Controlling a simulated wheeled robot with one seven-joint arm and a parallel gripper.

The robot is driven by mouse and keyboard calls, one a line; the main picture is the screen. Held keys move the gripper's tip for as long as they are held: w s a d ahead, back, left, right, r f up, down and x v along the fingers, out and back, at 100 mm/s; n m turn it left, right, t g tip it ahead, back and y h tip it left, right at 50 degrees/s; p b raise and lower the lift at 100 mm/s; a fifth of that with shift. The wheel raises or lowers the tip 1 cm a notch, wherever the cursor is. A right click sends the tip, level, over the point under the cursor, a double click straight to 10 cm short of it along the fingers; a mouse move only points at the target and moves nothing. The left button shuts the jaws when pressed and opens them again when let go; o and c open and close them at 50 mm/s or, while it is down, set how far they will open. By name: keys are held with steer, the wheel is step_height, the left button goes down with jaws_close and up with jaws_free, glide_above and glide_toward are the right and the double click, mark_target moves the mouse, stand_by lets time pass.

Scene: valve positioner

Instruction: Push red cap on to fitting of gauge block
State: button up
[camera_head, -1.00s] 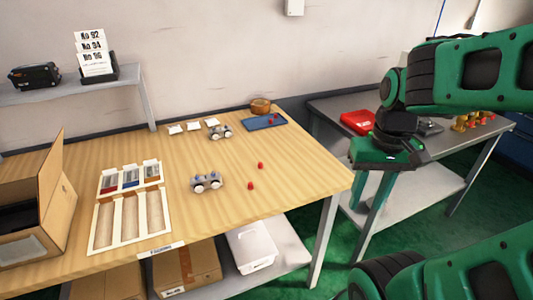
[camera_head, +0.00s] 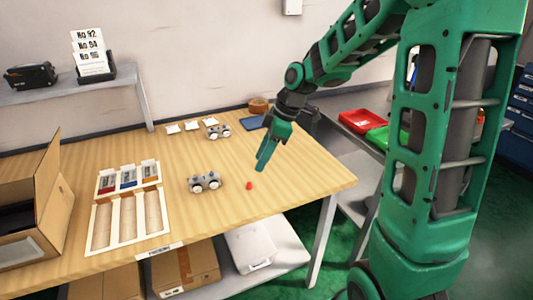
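A grey gauge block (camera_head: 204,182) with round fittings sits near the middle of the table. A similar block (camera_head: 219,132) sits farther back. A red cap (camera_head: 249,185) lies on the table to the right of the nearer block. My gripper (camera_head: 261,167) points down over the table, just behind and to the right of this cap and apart from it. Its green fingers cover the place where a second red cap stood. That cap is hidden, and I cannot tell whether the fingers are around it or whether they are open.
A wooden tray (camera_head: 128,239) with slots lies left of the nearer block, beside an open cardboard box (camera_head: 54,235). White packets (camera_head: 173,128), a blue mat (camera_head: 250,123) and a brown bowl (camera_head: 258,104) are at the back. The front right of the table is clear.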

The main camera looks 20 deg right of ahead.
mark_target(249, 183)
steer(key=x, duration=0.9)
steer(key=shift+a+f, duration=0.1)
steer(key=shift+f, duration=0.15)
jaws_close()
